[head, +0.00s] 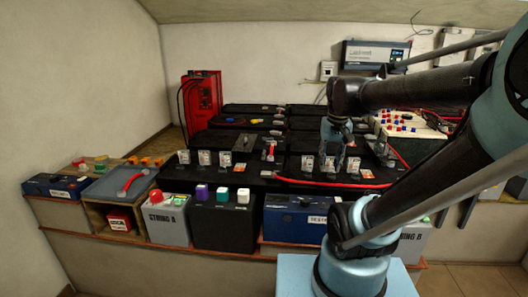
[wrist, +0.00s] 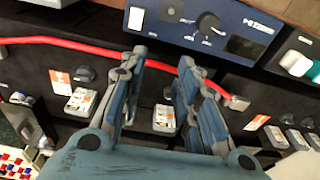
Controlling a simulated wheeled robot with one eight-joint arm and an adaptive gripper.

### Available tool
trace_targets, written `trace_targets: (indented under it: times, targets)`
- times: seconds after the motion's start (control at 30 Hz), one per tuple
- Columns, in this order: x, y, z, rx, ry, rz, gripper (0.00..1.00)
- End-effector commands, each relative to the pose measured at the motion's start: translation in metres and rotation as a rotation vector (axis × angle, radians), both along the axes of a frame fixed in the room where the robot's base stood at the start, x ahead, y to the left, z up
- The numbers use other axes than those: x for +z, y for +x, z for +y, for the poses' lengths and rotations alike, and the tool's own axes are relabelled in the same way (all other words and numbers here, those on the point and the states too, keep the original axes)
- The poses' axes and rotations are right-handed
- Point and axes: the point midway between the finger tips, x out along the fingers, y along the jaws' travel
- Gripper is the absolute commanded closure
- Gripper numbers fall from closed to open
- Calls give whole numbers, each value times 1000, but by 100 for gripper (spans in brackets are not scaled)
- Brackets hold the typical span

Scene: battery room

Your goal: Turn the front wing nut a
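My gripper (wrist: 162,60) is open in the wrist view, its two blue-grey fingers apart with nothing held between them. It also shows in the head view (head: 338,143), pointing down over the black batteries (head: 265,185). Small dark knobs that may be wing nuts sit on the battery tops in the wrist view. One dark knob (wrist: 84,74) is left of the fingers, beside a labelled grey block (wrist: 81,103). Another grey block (wrist: 164,118) shows between the fingers. I cannot tell which knob is front wing nut a; the fingers may hide part of it.
A red cable (wrist: 75,46) runs across the battery tops, passing behind the fingers. A blue unit with a dial (wrist: 207,25) stands beyond it. In the head view, a red box (head: 202,98) stands at the back left, and a tray (head: 112,190) at the left.

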Motion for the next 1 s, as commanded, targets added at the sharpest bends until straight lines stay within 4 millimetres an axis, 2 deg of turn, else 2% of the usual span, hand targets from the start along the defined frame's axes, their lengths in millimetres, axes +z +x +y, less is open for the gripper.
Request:
trace_targets:
  times: [0.03,0.2,0.5,0.73,1.0]
  targets:
    - [10,13,7,3,2,6,70]
    - [38,53,30,-3,5,27,70]
    - [73,125,81,-12,6,64,70]
    - [88,178,130,-20,2,91,70]
    - [93,234,196,-30,-6,122,70]
